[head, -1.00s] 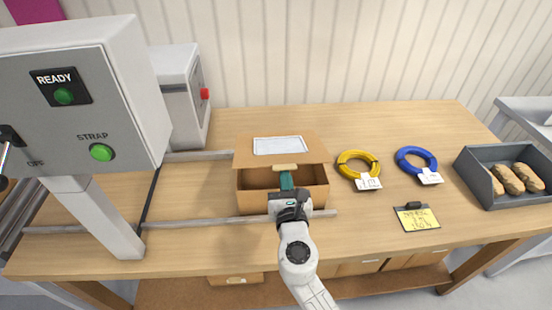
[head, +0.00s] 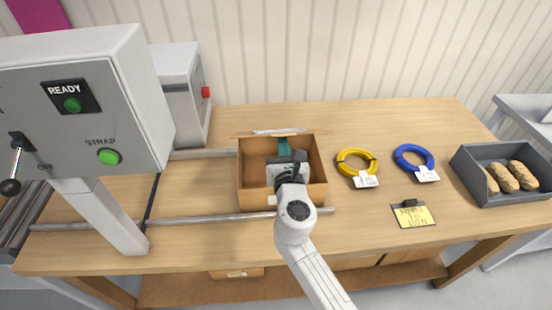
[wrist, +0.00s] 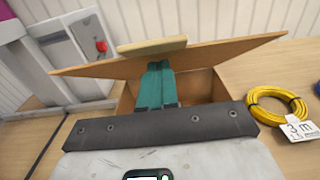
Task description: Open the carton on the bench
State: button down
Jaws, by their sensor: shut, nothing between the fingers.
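The brown carton (head: 250,200) stands on the bench with its lid (head: 240,134) swung up at the back edge, seen nearly edge-on in the head view. In the wrist view the lid (wrist: 220,57) spans the view, with a tan tab (wrist: 152,45) on its near edge. The inside of the carton (wrist: 200,85) shows below the lid. My gripper (head: 285,147) is over the carton's opening with its green fingers together. In the wrist view the fingers (wrist: 155,80) are shut and empty, under the tab; whether they touch the lid I cannot tell.
Yellow (head: 356,160) and blue (head: 413,157) cable coils with tags lie right of the carton. A yellow note (head: 414,216) and a grey bin (head: 480,185) are further right. The control box (head: 80,130) stands left. Metal rails (head: 200,219) run past the carton. Bench between coils and bin is clear.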

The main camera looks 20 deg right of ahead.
jog(key=shift+w+r, duration=0.15)
jog(key=shift+r, duration=0.05)
jog(key=shift+w+d+r, duration=0.45)
jog(key=shift+w+r, duration=0.55)
jog(key=shift+w, duration=0.25)
jog(key=shift+w+d+r, duration=0.4)
jog(key=shift+w+r, duration=0.55)
jog(key=shift+w, duration=0.3)
jog(key=shift+w+d+r, duration=0.45)
jog(key=shift+w+r, duration=0.55)
jog(key=shift+w, duration=0.25)
jog(key=w+d+r+b, duration=0.2)
jog(key=w, duration=0.6)
jog(key=shift+w+d+r, duration=0.2)
jog(key=shift+w+d, duration=0.1)
jog(key=shift+d, duration=0.1)
